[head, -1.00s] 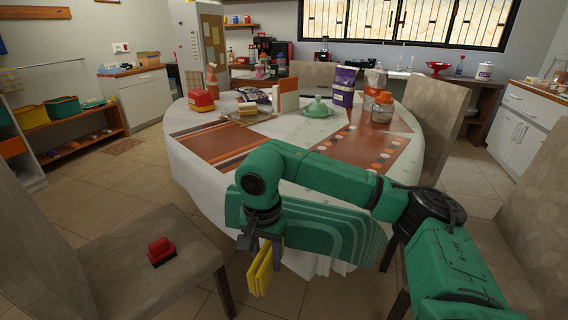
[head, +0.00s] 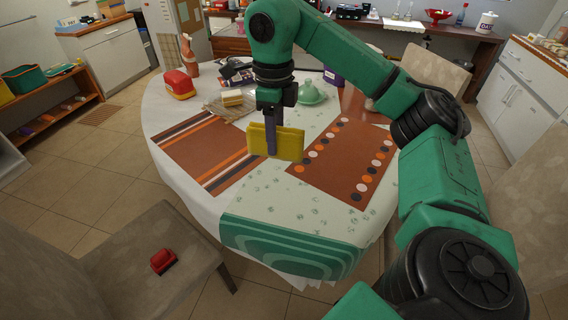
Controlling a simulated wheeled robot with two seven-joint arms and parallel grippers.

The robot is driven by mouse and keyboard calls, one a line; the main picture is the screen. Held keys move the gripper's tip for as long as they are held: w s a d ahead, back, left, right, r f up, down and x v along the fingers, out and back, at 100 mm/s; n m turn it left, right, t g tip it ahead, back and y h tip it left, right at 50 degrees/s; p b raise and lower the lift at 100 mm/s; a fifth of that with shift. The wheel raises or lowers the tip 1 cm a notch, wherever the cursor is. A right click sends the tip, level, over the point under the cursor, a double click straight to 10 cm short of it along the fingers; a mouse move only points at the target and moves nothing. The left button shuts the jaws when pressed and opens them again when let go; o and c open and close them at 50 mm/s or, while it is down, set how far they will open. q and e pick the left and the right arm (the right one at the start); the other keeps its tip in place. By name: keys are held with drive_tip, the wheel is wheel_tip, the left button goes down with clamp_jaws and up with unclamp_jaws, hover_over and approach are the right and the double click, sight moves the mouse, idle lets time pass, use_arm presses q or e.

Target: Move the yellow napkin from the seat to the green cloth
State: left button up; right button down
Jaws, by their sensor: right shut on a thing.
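The yellow napkin (head: 289,144) is folded and hangs upright in my right gripper (head: 271,146). The gripper is shut on it and holds it over the middle of the table. The green cloth (head: 290,241) is a runner, pale with leaf marks on the tabletop and with green bands where it hangs over the front edge. The napkin shows in front of its pale part and looks held above it. The seat (head: 130,265) of the chair at the lower left has no napkin on it. My left gripper is out of view.
A red object (head: 163,261) lies on the seat. A striped brown mat (head: 195,155) and a dotted brown mat (head: 343,160) flank the runner. The runner's near part is clear.

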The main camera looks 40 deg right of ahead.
drive_tip(key=f+b, duration=0.2)
drive_tip(key=f, duration=0.4)
drive_tip(key=f+b, duration=0.2)
drive_tip(key=f, duration=0.4)
drive_tip(key=s+f+b, duration=0.1)
drive_tip(key=f+b, duration=0.2)
drive_tip(key=f, duration=0.3)
drive_tip(key=shift+s+a+f, duration=0.1)
drive_tip(key=shift+a+f, duration=0.25)
drive_tip(key=shift+a, duration=0.05)
drive_tip(key=shift+d+f, duration=0.1)
drive_tip(key=shift+f, duration=0.25)
drive_tip(key=shift+c, duration=2.1)
unclamp_jaws()
